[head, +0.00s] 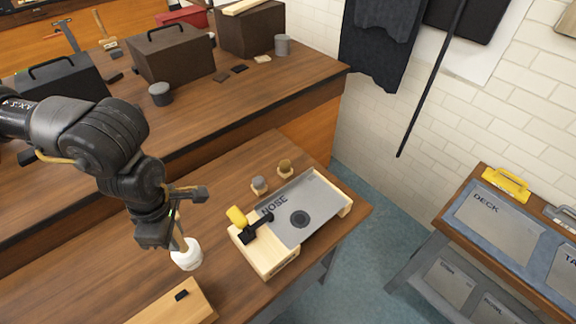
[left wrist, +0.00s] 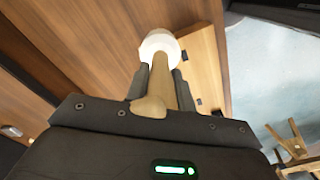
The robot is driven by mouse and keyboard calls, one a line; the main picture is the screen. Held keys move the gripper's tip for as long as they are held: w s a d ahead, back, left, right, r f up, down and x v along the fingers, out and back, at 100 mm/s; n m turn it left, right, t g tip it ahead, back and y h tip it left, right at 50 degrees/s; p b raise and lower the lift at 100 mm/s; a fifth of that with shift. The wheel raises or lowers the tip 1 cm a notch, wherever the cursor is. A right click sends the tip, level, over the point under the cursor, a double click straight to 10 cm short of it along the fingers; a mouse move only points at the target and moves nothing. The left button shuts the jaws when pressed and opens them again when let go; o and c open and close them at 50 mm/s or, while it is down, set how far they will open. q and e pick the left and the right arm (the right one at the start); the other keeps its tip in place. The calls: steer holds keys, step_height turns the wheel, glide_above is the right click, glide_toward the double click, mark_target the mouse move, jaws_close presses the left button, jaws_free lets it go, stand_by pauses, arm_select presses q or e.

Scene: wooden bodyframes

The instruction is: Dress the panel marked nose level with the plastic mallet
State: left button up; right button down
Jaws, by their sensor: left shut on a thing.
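The grey panel marked NOSE (head: 318,205) lies on a light wooden frame (head: 270,258) on the near bench, with a dark round spot in its middle. A black clamp with a yellow handle (head: 238,216) sits at its left edge. My left gripper (head: 180,222) is shut on the handle of the plastic mallet, whose white head (head: 187,256) hangs down to the left of the frame, apart from the panel. In the left wrist view the pale handle (left wrist: 160,80) runs between the fingers to the white head (left wrist: 159,42). My right gripper is out of view.
Two small round pieces (head: 259,185) stand behind the panel. A wooden block with a black piece (head: 181,295) lies at the near edge. Dark toolboxes (head: 172,55) stand on the back bench. A rack with a DECK panel (head: 500,215) is at right.

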arm_select(q)
steer(key=m, duration=0.5)
steer(key=shift+w+f+b, duration=0.15)
steer(key=shift+w+b, duration=0.25)
steer(key=m, duration=0.4)
steer(key=shift+w+m+b, duration=0.3)
steer(key=shift+m+b, duration=0.1)
steer(key=m, duration=0.5)
steer(key=shift+w+a+b, duration=0.1)
steer(key=shift+w+b, duration=0.25)
steer(key=shift+b, duration=0.05)
steer(key=m, duration=0.3)
steer(key=shift+w, duration=0.15)
